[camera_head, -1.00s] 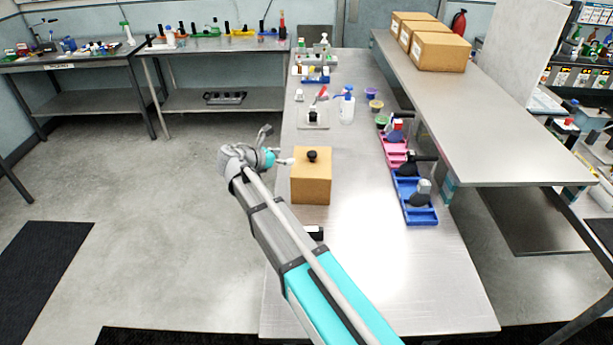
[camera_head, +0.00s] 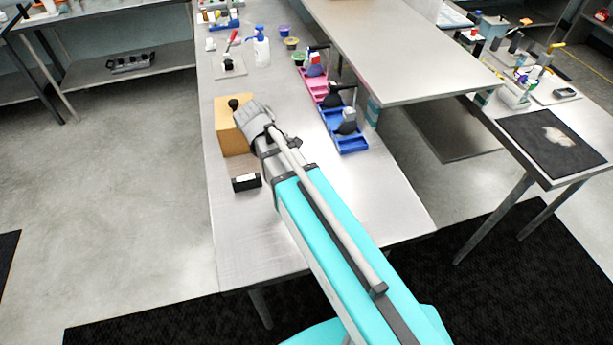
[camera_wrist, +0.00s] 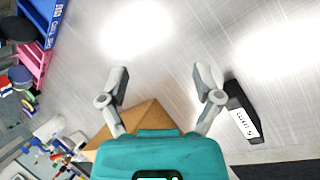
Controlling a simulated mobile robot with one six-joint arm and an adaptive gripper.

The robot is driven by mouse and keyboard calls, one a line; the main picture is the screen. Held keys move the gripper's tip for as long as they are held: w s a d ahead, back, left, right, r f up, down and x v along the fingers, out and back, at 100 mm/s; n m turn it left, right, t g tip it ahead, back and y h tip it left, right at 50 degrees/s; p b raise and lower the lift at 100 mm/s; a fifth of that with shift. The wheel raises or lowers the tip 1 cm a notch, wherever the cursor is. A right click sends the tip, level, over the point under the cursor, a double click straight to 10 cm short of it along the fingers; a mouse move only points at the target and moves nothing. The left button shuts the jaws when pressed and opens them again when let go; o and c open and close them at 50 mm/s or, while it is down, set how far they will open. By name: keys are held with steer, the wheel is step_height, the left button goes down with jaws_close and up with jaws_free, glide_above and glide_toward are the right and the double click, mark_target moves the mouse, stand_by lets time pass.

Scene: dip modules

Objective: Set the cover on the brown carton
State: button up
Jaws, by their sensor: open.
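The brown carton (camera_head: 232,138) stands on the steel bench in the head view, partly behind my wrist. A black knob (camera_head: 234,103) stands up from its top, so a cover appears to be on it; I cannot make out a seam. In the wrist view a tan part of the carton (camera_wrist: 150,116) shows behind the gripper body. My gripper (camera_wrist: 160,70) is open, with bare bench between its spread fingers.
A black block with a white label (camera_head: 246,182) lies in front of the carton; it also shows right of my fingers in the wrist view (camera_wrist: 238,98). A blue tray (camera_head: 352,145) and a pink tray (camera_head: 315,87) stand to the right. The bench front is clear.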

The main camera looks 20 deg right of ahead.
steer(key=s+d+m+y, duration=0.1)
steer(key=s+m, duration=0.2)
steer(key=s+d+f+m+g+y, duration=0.1)
steer(key=s+m, duration=0.1)
steer(key=s, duration=0.1)
steer(key=s+d+m+y, duration=0.2)
steer(key=s+m, duration=0.1)
steer(key=shift+s+d+f+m+g, duration=0.1)
steer(key=shift+f+m+g, duration=0.2)
steer(key=shift+f+g, duration=0.1)
steer(key=shift+s+m+y, duration=0.4)
steer(key=shift+m, duration=0.2)
